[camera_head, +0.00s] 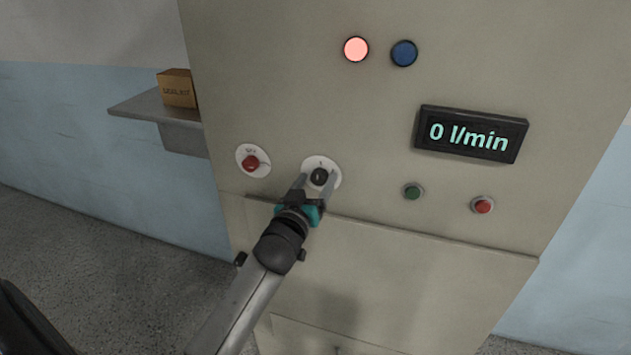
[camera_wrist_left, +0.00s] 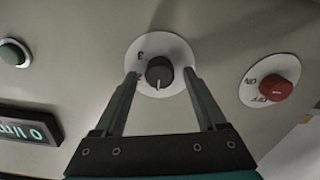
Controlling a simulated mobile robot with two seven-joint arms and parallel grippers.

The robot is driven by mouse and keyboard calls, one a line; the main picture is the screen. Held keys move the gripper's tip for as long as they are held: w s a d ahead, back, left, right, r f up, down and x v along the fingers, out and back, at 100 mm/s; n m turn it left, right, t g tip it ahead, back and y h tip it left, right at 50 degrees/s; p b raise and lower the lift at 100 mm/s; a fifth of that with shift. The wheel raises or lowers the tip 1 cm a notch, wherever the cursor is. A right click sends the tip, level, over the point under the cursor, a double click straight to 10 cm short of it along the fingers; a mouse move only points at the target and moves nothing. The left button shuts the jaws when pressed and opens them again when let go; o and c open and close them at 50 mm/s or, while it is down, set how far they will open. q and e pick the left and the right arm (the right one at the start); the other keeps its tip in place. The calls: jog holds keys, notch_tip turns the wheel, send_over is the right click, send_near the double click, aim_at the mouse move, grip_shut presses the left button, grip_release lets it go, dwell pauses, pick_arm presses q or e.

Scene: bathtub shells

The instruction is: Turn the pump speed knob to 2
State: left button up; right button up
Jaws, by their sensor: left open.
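The pump speed knob (camera_head: 319,177) is a black knob on a round white dial plate on the beige cabinet front. In the left wrist view the knob (camera_wrist_left: 159,72) sits between the fingers, with part of the dial's numbers showing, a 3 among them. My left gripper (camera_head: 317,183) is open, its fingertips on either side of the knob. In the left wrist view gaps show between the fingers and the knob. Which number the knob points to is too small to tell. My right gripper is not in view.
A red ON/OFF switch (camera_head: 250,163) is left of the knob. A display (camera_head: 470,134) reads 0 l/min. Green (camera_head: 412,191) and red (camera_head: 482,205) buttons sit below it. A pink-lit lamp (camera_head: 356,49) and a blue lamp (camera_head: 404,53) are above. A box (camera_head: 177,88) stands on a shelf (camera_head: 150,104).

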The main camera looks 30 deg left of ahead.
pick_arm(q)
grip_shut()
dwell(0.7)
